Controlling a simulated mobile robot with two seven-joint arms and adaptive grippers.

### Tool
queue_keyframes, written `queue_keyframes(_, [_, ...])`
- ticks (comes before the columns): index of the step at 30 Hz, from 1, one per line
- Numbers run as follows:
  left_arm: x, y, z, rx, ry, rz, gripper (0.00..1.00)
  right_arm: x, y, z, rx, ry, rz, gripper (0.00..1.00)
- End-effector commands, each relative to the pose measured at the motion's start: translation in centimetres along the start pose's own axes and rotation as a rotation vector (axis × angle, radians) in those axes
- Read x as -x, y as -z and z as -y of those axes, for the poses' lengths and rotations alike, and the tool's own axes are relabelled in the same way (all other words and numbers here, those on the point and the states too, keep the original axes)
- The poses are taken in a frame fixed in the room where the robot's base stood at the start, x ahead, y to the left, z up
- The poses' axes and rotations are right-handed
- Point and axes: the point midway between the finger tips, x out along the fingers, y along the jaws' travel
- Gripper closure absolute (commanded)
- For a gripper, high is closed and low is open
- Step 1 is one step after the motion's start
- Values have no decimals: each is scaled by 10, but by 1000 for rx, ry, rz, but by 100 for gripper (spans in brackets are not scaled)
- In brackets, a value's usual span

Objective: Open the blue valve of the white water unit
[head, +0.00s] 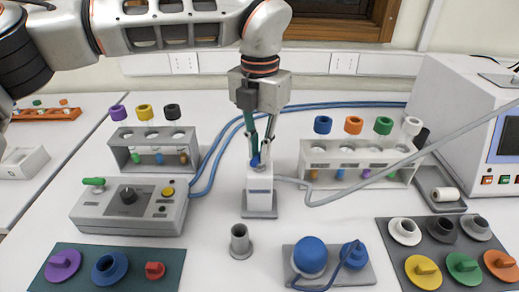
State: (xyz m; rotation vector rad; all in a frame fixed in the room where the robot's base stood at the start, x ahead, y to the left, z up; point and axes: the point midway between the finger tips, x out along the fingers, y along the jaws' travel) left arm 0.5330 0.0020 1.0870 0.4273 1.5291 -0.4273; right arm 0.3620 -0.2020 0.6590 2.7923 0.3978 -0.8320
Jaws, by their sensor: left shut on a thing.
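The white water unit (260,183) is a small upright block on a grey base in the middle of the table. Its blue valve (255,161) is on top, mostly hidden by my fingers. My left gripper (260,153) points down over the unit from above. Its fingers are shut on the blue valve. I cannot tell from this view how far the valve is turned. My right gripper is not in view.
A grey control box (130,208) stands to the left. Racks with vials and coloured caps stand left (155,135) and right (352,148) behind. Blue and grey hoses cross near the unit.

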Motion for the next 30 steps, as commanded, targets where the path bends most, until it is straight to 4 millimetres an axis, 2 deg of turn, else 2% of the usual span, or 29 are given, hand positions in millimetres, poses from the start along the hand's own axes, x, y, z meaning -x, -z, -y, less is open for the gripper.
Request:
queue_keyframes(15, [1,-1,0,419,0,4,100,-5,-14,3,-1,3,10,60])
queue_keyframes(30, [2,-1,0,560,1,4,100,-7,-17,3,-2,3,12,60])
